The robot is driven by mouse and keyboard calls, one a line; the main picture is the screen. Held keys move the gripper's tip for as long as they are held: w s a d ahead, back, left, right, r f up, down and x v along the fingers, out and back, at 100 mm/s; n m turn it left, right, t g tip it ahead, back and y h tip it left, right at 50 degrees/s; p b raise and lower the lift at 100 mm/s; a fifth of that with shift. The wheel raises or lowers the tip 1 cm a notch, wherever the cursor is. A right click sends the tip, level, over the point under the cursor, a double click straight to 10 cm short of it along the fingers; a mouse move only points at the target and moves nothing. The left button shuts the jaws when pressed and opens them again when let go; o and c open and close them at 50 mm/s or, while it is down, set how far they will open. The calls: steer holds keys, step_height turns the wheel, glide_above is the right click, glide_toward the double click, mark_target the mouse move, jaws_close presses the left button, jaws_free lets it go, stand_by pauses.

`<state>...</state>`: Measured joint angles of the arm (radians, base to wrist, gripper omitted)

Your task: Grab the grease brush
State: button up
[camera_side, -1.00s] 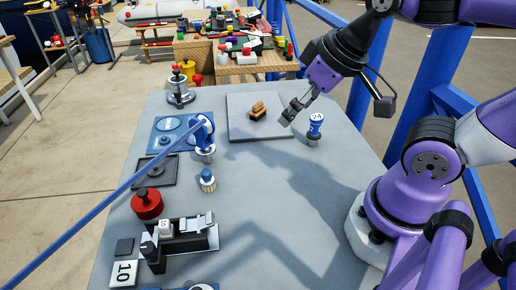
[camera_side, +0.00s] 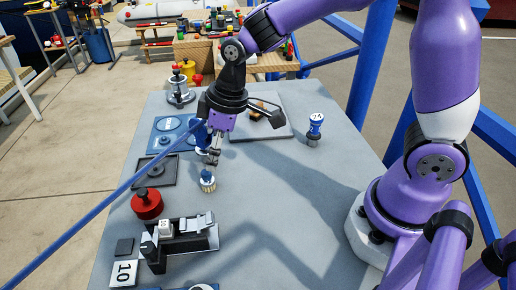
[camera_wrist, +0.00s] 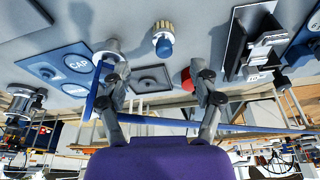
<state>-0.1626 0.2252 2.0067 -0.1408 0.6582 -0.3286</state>
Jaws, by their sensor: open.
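What looks like the grease brush (camera_side: 208,182), a small blue knob over a pale ribbed base, stands upright on the grey table. The wrist view shows it too (camera_wrist: 163,40), with a tan ribbed end and a blue knob facing me. My gripper (camera_side: 213,160) points down just above the brush, slightly to its right in the side view. In the wrist view my gripper (camera_wrist: 160,76) has its two fingers wide apart with nothing between them. The brush appears centred ahead of the fingers, apart from them.
A long blue pole (camera_side: 100,203) slants in from lower left, passing close to my gripper. A red round item (camera_side: 147,204), a dark square tray (camera_side: 155,171) and a black fixture (camera_side: 190,240) stand nearby. A blue-topped stamp-like item (camera_side: 315,126) is to the right. The table's right front is clear.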

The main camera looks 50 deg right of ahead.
mark_target(207, 179)
steer(key=x, duration=0.7)
steer(key=shift+w+a+f, duration=0.1)
steer(key=shift+w+a, duration=0.1)
steer(key=shift+a, duration=0.2)
steer(key=shift+c, duration=0.4)
steer(key=c, duration=1.1)
